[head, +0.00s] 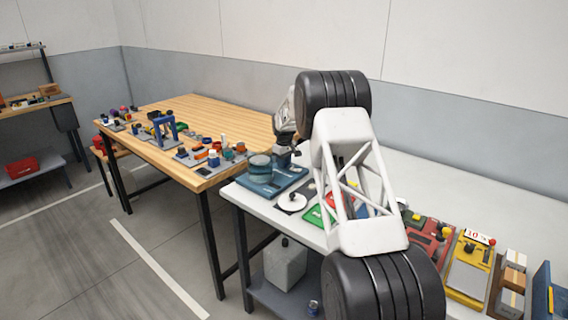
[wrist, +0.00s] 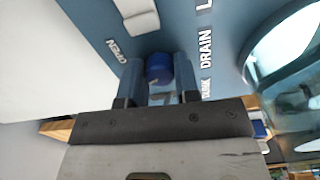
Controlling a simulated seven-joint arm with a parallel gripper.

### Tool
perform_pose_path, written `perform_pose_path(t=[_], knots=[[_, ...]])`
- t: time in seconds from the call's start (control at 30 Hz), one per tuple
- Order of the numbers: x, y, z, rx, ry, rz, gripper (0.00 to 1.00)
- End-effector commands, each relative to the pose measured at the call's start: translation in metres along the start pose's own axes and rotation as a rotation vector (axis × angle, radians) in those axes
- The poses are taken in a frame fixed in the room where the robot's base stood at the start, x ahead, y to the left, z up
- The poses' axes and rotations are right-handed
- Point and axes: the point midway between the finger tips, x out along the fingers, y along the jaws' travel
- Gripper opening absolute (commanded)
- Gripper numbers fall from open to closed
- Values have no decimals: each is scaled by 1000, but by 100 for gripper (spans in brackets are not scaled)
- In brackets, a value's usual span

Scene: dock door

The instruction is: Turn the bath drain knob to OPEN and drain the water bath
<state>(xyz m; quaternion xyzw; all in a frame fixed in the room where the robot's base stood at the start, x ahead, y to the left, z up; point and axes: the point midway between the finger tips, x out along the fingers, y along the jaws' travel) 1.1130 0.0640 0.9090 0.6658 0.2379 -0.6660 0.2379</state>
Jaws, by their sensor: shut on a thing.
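The blue drain knob (wrist: 159,68) stands on the blue bath panel (wrist: 185,25) in the wrist view. My gripper (wrist: 160,82) is shut on it, one finger on each side. The panel reads OPEN on the left of the knob and DRAIN on the right. A pale bar lies beyond the knob; I cannot tell whether it belongs to it. The round clear bath (wrist: 290,60) is at the right edge, cut off. In the head view the bath (head: 260,162) stands on its blue base (head: 262,188), with my gripper (head: 284,158) beside it. The knob is hidden there.
The white table (head: 450,190) carries a white disc (head: 291,201), a green piece (head: 318,215), and red and yellow (head: 468,270) devices to the right. A wooden bench (head: 200,120) with many small items adjoins at the left. My arm hides part of the white table.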

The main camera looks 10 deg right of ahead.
Motion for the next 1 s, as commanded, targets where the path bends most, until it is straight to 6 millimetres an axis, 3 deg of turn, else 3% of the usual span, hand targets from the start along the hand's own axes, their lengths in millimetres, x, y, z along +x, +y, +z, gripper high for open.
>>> perform_pose_path(t=[0.6,1.0], knots=[[-2,0,0,576,2,1,6],[-1,0,0,799,1,0,6]])
